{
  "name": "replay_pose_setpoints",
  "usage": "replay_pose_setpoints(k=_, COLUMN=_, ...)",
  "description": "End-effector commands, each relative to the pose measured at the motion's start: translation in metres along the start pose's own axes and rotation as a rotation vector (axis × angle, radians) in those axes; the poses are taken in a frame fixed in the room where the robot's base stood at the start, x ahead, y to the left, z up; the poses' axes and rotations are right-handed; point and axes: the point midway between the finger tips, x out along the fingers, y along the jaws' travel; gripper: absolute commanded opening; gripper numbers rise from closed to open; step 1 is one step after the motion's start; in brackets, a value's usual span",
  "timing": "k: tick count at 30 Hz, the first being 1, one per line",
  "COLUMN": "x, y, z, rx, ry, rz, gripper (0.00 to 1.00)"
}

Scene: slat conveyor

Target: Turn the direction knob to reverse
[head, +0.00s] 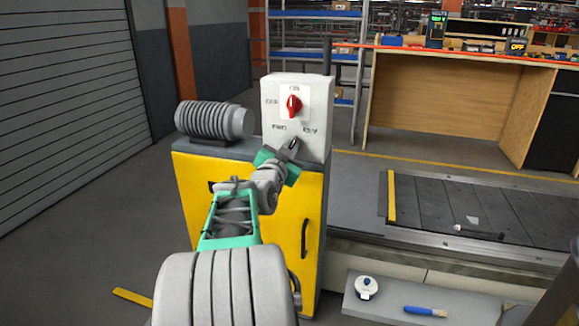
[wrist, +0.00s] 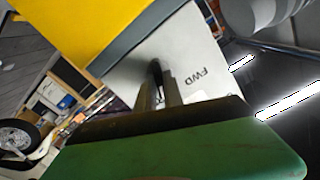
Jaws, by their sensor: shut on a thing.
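The white control box (head: 318,95) stands on the yellow cabinet. Its face has a red switch (head: 293,105) with ON and OFF marks, and FWD and REV labels below it. My gripper (head: 293,147) reaches the lower part of the face, below and between those two labels. In the wrist view my gripper (wrist: 160,88) is shut on the dark direction knob (wrist: 156,68), close to the box face, with the FWD label beside it. The jaws hide most of the knob, and I cannot tell which way it points.
A grey ribbed motor (head: 215,120) sits left of the box on the yellow cabinet (head: 285,225), which has a dark handle. The slat conveyor (head: 440,205) runs to the right. A shelf (head: 390,308) in front holds a white round item (head: 366,287) and a blue-handled brush (head: 426,311).

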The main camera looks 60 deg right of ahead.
Motion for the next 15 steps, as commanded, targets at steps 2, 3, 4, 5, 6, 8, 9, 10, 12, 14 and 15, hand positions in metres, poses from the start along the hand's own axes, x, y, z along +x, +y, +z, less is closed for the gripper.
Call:
replay_pose_setpoints(k=2, x=0.0002, y=0.0032, z=0.0048, rx=0.059, ry=0.005, rz=-0.001, gripper=0.00)
replay_pose_setpoints(k=3, x=0.0002, y=0.0029, z=0.0041, rx=0.087, ry=0.006, rz=-0.001, gripper=0.00)
replay_pose_setpoints(k=4, x=0.0002, y=0.0029, z=0.0038, rx=0.107, ry=0.005, rz=-0.001, gripper=0.00)
replay_pose_setpoints(k=5, x=0.0002, y=0.0028, z=0.0034, rx=0.126, ry=0.005, rz=-0.001, gripper=0.00)
replay_pose_setpoints(k=6, x=0.0001, y=0.0027, z=0.0030, rx=0.149, ry=0.005, rz=-0.001, gripper=0.00)
replay_pose_setpoints(k=8, x=0.0001, y=0.0027, z=0.0025, rx=0.180, ry=0.004, rz=0.000, gripper=0.00)
replay_pose_setpoints(k=9, x=0.0001, y=0.0023, z=0.0019, rx=0.199, ry=0.005, rz=0.000, gripper=0.00)
replay_pose_setpoints(k=10, x=0.0002, y=0.0021, z=0.0013, rx=0.211, ry=0.005, rz=0.000, gripper=0.00)
replay_pose_setpoints(k=12, x=0.0002, y=0.0016, z=0.0004, rx=0.237, ry=0.005, rz=0.000, gripper=0.00)
replay_pose_setpoints(k=14, x=0.0002, y=0.0014, z=-0.0001, rx=0.252, ry=0.004, rz=0.000, gripper=0.00)
replay_pose_setpoints(k=15, x=0.0002, y=0.0012, z=-0.0005, rx=0.260, ry=0.004, rz=0.000, gripper=0.00)
